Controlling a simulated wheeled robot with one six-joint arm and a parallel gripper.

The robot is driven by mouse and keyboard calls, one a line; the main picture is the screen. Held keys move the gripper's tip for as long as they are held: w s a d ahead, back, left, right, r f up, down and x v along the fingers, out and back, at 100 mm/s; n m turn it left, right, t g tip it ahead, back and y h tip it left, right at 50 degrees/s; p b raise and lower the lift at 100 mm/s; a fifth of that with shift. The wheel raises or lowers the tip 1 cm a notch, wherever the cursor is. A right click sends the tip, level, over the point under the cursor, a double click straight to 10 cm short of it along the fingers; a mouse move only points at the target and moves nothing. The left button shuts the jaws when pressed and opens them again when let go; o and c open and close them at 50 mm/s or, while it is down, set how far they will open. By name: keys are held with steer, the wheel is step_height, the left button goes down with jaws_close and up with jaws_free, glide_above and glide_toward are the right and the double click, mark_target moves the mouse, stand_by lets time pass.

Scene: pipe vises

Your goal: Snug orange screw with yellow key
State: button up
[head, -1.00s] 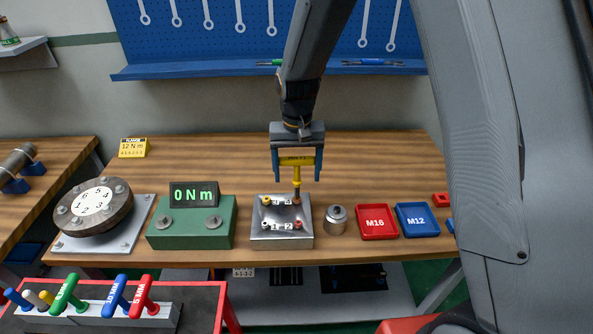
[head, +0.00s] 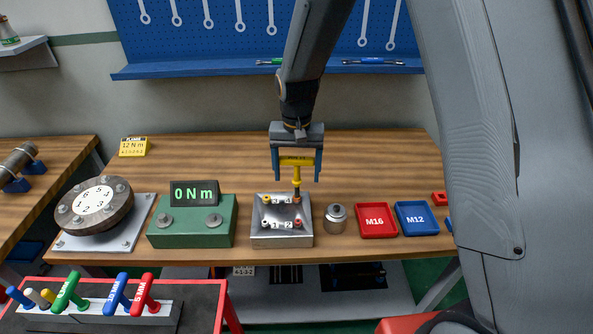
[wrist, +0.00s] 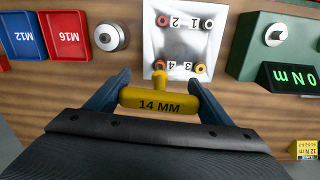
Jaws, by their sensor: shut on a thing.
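The yellow T-handled key (head: 297,161), marked 14 MM, is held crosswise between my gripper's (head: 297,172) two blue fingers. The key's bar also shows in the wrist view (wrist: 157,100). Its shaft points down at the back right corner of the metal block (head: 282,240). The orange screw (wrist: 158,65) is under the key's dark tip at that corner, beside the number 4, and is mostly covered by it. I cannot tell whether the tip is fully seated. The block's other screws show a yellower one (wrist: 201,69) and a red one (head: 298,224).
The green box's display (head: 194,193) reads 0 N m. A round metal piece (head: 336,219) stands close right of the block, then the red M16 tray (head: 376,234) and blue M12 tray (head: 417,232). A flanged disc (head: 95,204) is at left.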

steer(key=m, duration=0.5)
steer(key=shift+s+f, duration=0.1)
steer(key=shift+f, duration=0.1)
steer(key=shift+m, duration=0.5)
steer(key=m, duration=0.4)
steer(key=shift+m, duration=0.6)
steer(key=shift+n, duration=0.5)
